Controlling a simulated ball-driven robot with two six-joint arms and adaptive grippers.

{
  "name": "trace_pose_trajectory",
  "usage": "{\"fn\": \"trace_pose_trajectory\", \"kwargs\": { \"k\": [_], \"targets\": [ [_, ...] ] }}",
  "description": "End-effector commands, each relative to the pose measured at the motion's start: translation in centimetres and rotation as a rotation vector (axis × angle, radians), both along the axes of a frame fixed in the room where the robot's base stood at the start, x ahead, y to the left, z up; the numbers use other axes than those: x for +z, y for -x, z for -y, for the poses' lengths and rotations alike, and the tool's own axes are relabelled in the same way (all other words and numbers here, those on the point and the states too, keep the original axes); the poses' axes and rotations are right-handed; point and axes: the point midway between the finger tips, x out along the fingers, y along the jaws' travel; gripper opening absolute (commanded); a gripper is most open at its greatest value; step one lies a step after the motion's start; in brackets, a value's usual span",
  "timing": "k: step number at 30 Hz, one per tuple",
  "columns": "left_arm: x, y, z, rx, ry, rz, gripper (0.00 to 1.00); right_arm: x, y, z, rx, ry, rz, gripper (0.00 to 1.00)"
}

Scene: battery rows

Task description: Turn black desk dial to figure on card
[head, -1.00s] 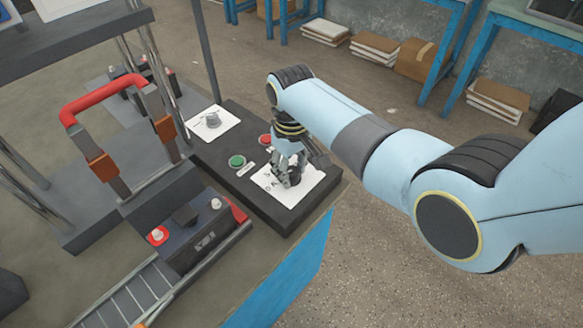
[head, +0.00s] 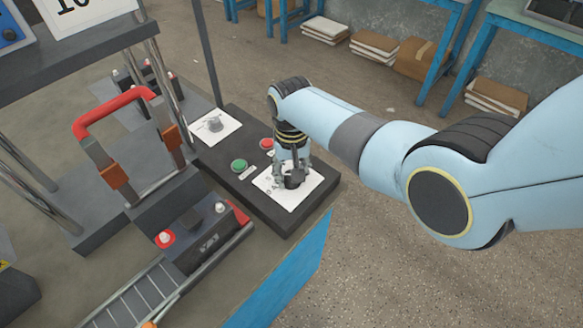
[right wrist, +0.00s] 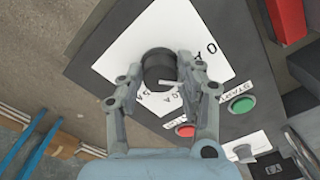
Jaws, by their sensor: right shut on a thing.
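The black dial (head: 296,180) stands on a white plate (head: 306,192) with printed figures, on a dark desk panel (head: 240,187). My right gripper (head: 288,177) reaches down to it and is shut on it. In the right wrist view the round black dial (right wrist: 158,68) sits between the two fingers (right wrist: 160,80), which hide its sides. A pale pointer mark shows at its lower right edge, but the exact figure it meets is unclear. A white card (head: 88,20) at the top left reads 10; its top is cut off. My left gripper is not in view.
A green button (head: 239,166) and a red button (head: 266,144) sit beside the dial plate. A second white plate with a grey knob (head: 215,124) lies behind. A red-handled frame (head: 115,108) and a battery (head: 205,243) on a roller track stand left.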

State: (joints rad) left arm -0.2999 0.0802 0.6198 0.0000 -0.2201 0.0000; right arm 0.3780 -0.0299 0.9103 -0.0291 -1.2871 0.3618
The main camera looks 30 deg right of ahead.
Motion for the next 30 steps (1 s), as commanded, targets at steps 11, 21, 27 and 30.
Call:
{"fn": "trace_pose_trajectory", "kwargs": {
  "k": [11, 21, 27, 30],
  "targets": [
    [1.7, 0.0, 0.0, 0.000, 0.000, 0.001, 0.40, 0.2, -0.1, 0.0, -0.357, 0.000, 0.001, 0.04],
    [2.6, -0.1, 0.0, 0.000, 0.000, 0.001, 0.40, 0.1, -0.1, 0.0, -0.677, 0.000, 0.001, 0.04],
    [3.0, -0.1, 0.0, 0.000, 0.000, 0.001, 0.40, 0.1, -0.1, 0.0, -0.844, -0.001, 0.003, 0.04],
    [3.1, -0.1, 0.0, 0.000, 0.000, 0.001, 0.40, 0.1, -0.1, 0.0, -0.913, 0.000, 0.001, 0.04]
  ]
}}
